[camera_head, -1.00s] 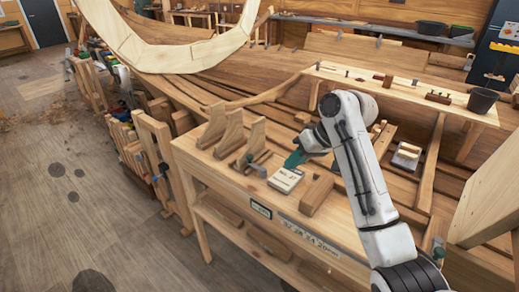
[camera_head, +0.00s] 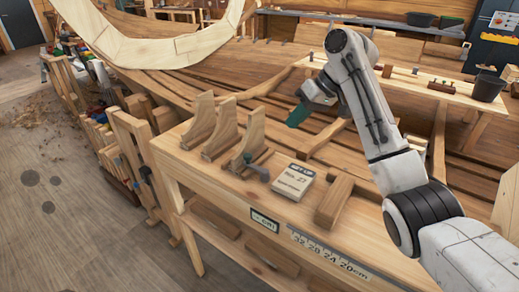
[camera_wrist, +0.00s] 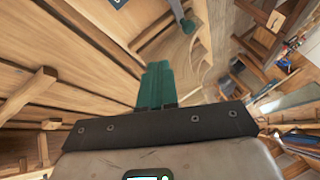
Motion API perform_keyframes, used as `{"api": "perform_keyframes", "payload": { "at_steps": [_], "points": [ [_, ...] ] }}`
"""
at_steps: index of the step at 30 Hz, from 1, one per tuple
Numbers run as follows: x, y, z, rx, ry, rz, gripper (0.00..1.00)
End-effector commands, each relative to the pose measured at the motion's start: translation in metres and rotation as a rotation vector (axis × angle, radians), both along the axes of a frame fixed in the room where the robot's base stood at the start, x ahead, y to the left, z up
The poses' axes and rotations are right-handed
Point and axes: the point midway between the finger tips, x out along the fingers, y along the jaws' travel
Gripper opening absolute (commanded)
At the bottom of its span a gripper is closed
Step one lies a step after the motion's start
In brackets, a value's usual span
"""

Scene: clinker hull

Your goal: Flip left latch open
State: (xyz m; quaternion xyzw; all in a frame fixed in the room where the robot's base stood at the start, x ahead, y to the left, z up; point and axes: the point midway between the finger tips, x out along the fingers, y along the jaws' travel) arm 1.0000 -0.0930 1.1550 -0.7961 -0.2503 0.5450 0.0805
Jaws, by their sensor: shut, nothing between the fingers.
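A small grey-green fitting with a handle (camera_head: 257,168) stands on the bench beside the nearest wooden bracket. It may be the left latch, but it is too small to tell its position. A similar grey-green end shows at the top of the wrist view (camera_wrist: 187,24). My gripper (camera_head: 298,116) has teal fingers and hangs above and to the right of the fitting, apart from it. In the wrist view the teal fingers (camera_wrist: 155,86) lie together with nothing between them.
The bench holds wooden brackets (camera_head: 199,122), a set-up card (camera_head: 291,182) and a wooden block (camera_head: 334,201). A ruler strip (camera_head: 330,252) runs along its front. The planked hull (camera_head: 170,80) lies behind. The floor at left (camera_head: 60,220) is mostly clear.

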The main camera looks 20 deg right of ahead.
Motion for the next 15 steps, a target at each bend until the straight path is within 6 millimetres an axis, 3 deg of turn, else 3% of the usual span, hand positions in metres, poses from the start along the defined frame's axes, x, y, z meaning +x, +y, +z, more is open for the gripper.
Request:
{"api": "perform_keyframes", "payload": {
  "at_steps": [8, 15],
  "points": [
    [0.001, 0.002, -0.004, 0.001, 0.002, 0.0, 0.0],
    [0.01, 0.019, -0.031, 0.0, 0.005, 0.002, 0.0]
  ]
}}
